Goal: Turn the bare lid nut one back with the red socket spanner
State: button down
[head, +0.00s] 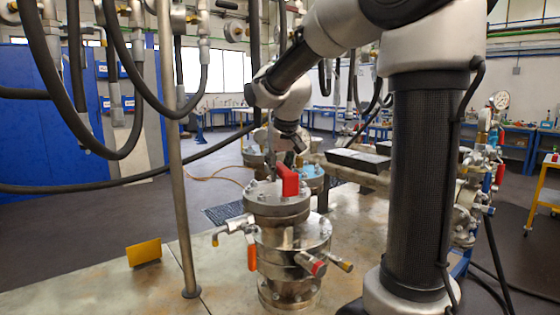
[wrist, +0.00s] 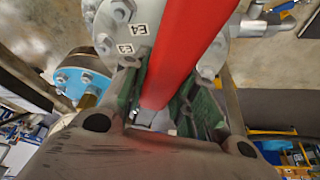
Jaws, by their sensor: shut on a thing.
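The red socket spanner (head: 289,182) stands above the lid of the near flanged vessel (head: 277,207). In the wrist view the spanner shows as a long red bar (wrist: 190,45) running from the top edge down between my fingers. My gripper (wrist: 162,98) is shut on it, with green-padded fingers on both sides. In the head view my gripper (head: 290,155) is over the lid, partly hidden behind the spanner. The wrist view shows part of the lid (wrist: 140,18) with nuts and tags E3 and E4. The spanner's socket end is hidden, so I cannot tell which nut it is on.
A blue-topped flange (head: 312,172) stands close behind the lid. Side valves with red and orange handles (head: 312,264) stick out below it. A vertical pole (head: 178,150) and hanging black hoses are on the left. A yellow plate (head: 144,252) stands on the bench.

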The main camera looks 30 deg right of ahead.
aim_at(277, 193)
jog(key=shift+f, duration=0.45)
jog(key=shift+f, duration=1.1)
jog(key=shift+d, duration=0.1)
